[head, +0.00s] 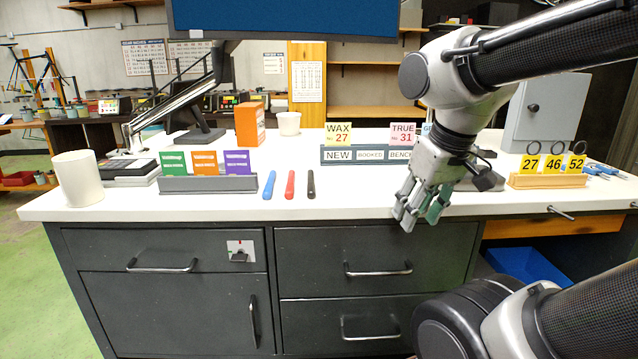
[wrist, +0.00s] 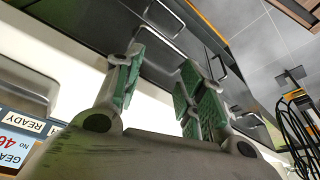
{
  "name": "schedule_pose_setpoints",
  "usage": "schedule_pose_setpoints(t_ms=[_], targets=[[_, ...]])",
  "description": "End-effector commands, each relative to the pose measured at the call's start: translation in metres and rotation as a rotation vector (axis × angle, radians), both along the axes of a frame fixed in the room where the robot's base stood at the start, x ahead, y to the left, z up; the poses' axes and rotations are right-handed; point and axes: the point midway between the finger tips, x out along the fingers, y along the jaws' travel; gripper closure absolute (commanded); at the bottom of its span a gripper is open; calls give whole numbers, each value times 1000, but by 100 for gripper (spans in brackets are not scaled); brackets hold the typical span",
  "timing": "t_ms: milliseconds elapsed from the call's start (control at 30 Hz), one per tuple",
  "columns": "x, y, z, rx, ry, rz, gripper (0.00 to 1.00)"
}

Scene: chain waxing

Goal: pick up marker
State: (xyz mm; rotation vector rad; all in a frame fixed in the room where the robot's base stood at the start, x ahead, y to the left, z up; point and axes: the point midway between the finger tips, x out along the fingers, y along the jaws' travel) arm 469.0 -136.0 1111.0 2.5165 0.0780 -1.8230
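Three markers lie side by side on the white counter in the head view: a blue marker (head: 269,185), a red marker (head: 290,184) and a black marker (head: 311,184). They are apart from one another, near the counter's front edge. My gripper (head: 420,216) is to the right of them, at the counter's front edge, pointing down. In the wrist view, my gripper (wrist: 160,82) has its green-padded fingers spread apart with nothing between them. No marker shows in the wrist view.
A grey card rack (head: 208,184) stands left of the markers, with a white cup (head: 77,178) beyond. A sign holder (head: 368,155) stands behind. A number stand (head: 548,181) and grey box (head: 546,110) are at the right. Counter between the markers and my gripper is clear.

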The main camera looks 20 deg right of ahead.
Motion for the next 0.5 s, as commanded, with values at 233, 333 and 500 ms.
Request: schedule_pose_setpoints(t_ms=[233,333,500], targets=[[28,18,3,-6,53,72,60],[46,31,7,-8,79,106,60],[88,62,20,-8,143,129,60]])
